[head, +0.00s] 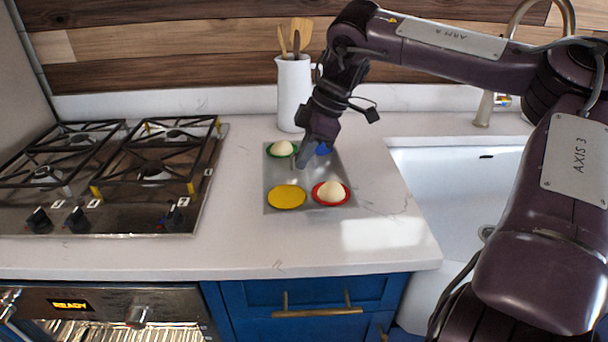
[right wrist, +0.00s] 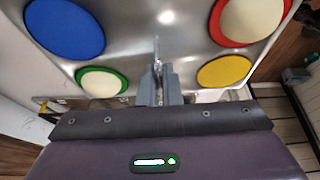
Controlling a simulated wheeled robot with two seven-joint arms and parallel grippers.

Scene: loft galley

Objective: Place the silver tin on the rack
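The silver tin (head: 272,174) is a flat, shiny square tray lying on the white counter. It carries green (head: 271,154), blue (head: 323,148), yellow (head: 287,196) and red (head: 345,200) discs. Pale rounded lumps sit on the green and red discs. My right gripper (head: 305,163) points down at the middle of the tin. In the right wrist view its fingers (right wrist: 160,84) are close together at a thin upright grey shape; whether they grip it is unclear. A rack of metal bars (head: 125,333) shows at the bottom left, below the oven panel. My left gripper is not in view.
A white jug (head: 293,95) with wooden utensils stands close behind the tin. The gas hob (head: 110,175) is to the left and the sink (head: 440,190) to the right. The counter in front of the tin (head: 300,245) is clear.

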